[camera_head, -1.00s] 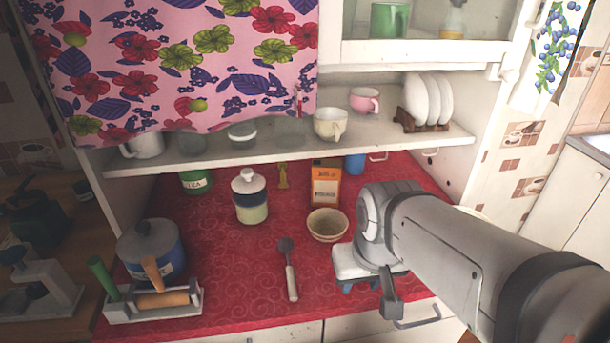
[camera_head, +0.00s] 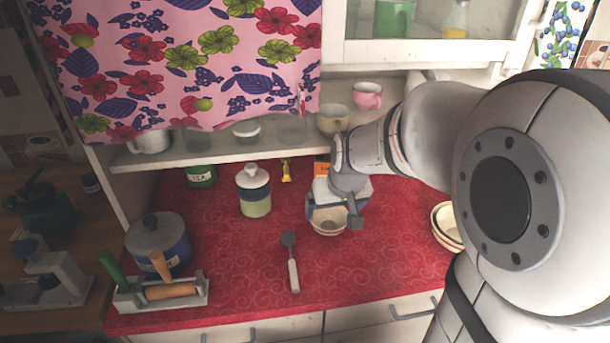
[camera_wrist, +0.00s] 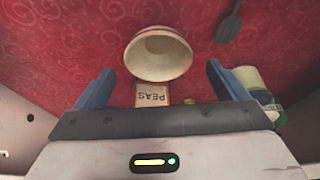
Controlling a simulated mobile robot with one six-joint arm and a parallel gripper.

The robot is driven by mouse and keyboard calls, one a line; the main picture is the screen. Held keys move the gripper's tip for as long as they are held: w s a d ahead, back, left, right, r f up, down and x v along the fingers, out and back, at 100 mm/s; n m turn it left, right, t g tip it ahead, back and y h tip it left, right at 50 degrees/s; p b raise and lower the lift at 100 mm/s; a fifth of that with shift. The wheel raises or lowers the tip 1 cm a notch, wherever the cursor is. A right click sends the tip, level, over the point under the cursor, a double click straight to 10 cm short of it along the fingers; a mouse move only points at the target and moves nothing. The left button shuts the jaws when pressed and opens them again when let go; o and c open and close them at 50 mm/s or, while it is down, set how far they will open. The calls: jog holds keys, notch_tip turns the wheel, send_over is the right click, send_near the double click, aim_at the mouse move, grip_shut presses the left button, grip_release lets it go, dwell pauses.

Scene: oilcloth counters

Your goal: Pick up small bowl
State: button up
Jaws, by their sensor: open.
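The small bowl (camera_head: 328,226) is cream-coloured and stands upright on the red oilcloth counter (camera_head: 390,260). In the wrist view the small bowl (camera_wrist: 158,54) lies ahead of my gripper (camera_wrist: 160,88), roughly centred between the two blue fingers. My gripper is open and nothing is between its fingers. In the head view my gripper (camera_head: 332,217) is right over the bowl and hides part of it. I cannot tell from this view whether a finger touches the rim.
A spoon-like utensil (camera_head: 291,262) lies left of the bowl. A lidded jar (camera_head: 254,192) and an orange box (camera_head: 321,168) stand behind. Larger bowls (camera_head: 444,225) are at the right. A shelf (camera_head: 220,155) with cups overhangs the back.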

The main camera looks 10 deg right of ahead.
aim_at(327, 222)
jog(key=shift+o, duration=0.7)
jog(key=shift+w+f, duration=0.85)
jog(key=shift+f, duration=0.3)
jog(key=shift+w+p+x, duration=0.2)
jog(key=shift+p+x, duration=0.3)
jog(key=shift+x, duration=2.3)
jog(key=shift+d+r, duration=0.1)
jog(key=shift+c, duration=0.4)
jog(key=c, duration=0.8)
